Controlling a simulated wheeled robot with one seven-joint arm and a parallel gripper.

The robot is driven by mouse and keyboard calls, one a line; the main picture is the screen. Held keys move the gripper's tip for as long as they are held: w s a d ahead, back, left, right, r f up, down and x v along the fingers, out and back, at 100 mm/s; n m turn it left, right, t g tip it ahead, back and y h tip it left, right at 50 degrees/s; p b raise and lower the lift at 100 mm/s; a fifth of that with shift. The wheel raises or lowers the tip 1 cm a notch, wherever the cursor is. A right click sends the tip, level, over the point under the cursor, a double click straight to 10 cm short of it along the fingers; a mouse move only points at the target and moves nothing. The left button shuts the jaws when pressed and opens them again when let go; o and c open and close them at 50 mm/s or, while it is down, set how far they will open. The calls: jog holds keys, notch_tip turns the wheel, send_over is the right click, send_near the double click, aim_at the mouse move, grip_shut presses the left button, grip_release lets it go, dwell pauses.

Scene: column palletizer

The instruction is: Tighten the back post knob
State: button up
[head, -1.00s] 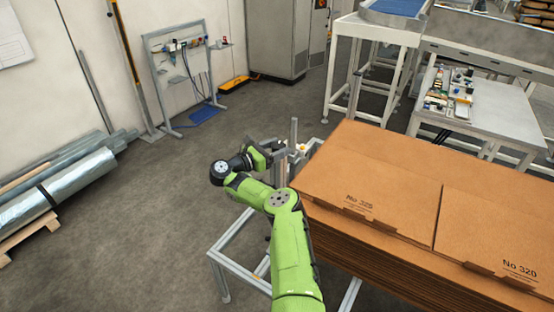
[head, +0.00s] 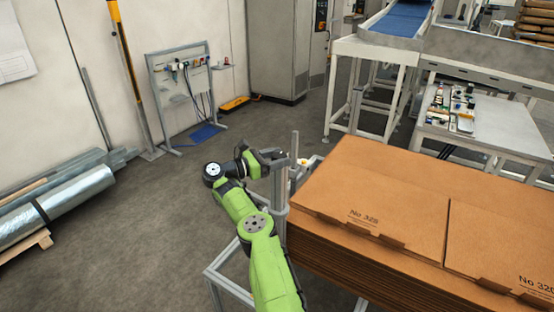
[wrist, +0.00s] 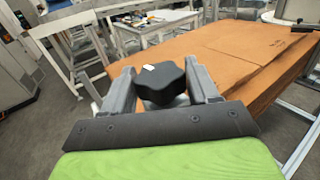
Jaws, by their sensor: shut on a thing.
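In the wrist view, a black lobed knob (wrist: 161,82) with a small white mark on top sits between the two grey fingers of my gripper (wrist: 163,88). The fingers are shut on its sides. In the head view, my gripper (head: 277,156) is at the grey metal post (head: 279,185) beside the near left corner of the cardboard stack. The knob cannot be made out in the head view, where my wrist and the gripper hide it.
A tall stack of flat brown cardboard (head: 385,190) stands right beside my gripper. A grey frame (head: 228,268) is below my arm. A tool table (head: 500,125) and a conveyor (head: 400,20) stand behind.

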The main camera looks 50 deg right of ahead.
jog(key=o, duration=0.9)
jog(key=b+v, duration=0.1)
jog(key=v, duration=1.4)
jog(key=shift+w+a, duration=0.1)
jog(key=shift+a, duration=0.3)
